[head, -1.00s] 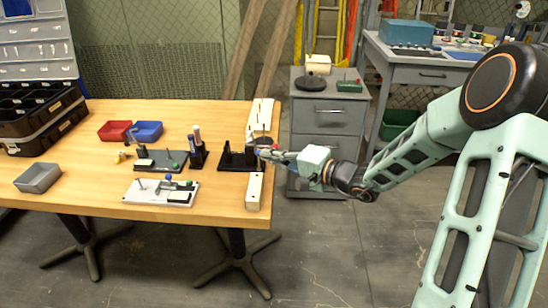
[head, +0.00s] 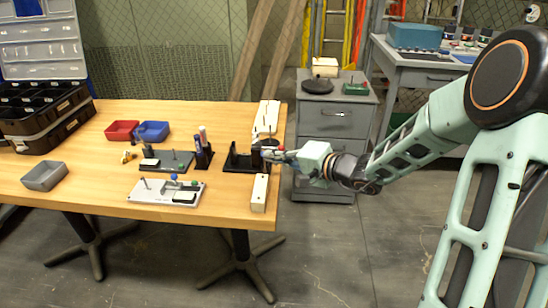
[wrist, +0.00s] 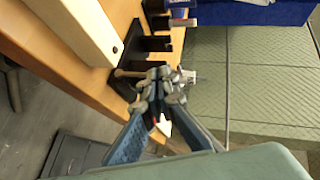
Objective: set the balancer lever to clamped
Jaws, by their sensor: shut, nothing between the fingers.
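The black stand (head: 240,163) with upright supports, which looks like the balancer, sits near the table's right edge. In the wrist view its black supports (wrist: 128,52) show beyond my fingers. A tan rod with a rounded end (wrist: 130,73) lies right by my fingertips; it may be the lever, and I cannot tell whether they touch it. My gripper (head: 268,153) is at the stand's right side, reaching in from the right. In the wrist view its fingers (wrist: 160,88) are together with nothing between them. The fingers hide part of the stand, and the lever's setting cannot be read.
A long white block (head: 260,193) lies in front of the stand, and white pieces (head: 266,115) lie behind it. A dark holder (head: 203,155) with upright tools and a grey plate fixture (head: 168,193) stand to the left. A grey drawer cabinet (head: 335,125) stands beyond the table's right edge.

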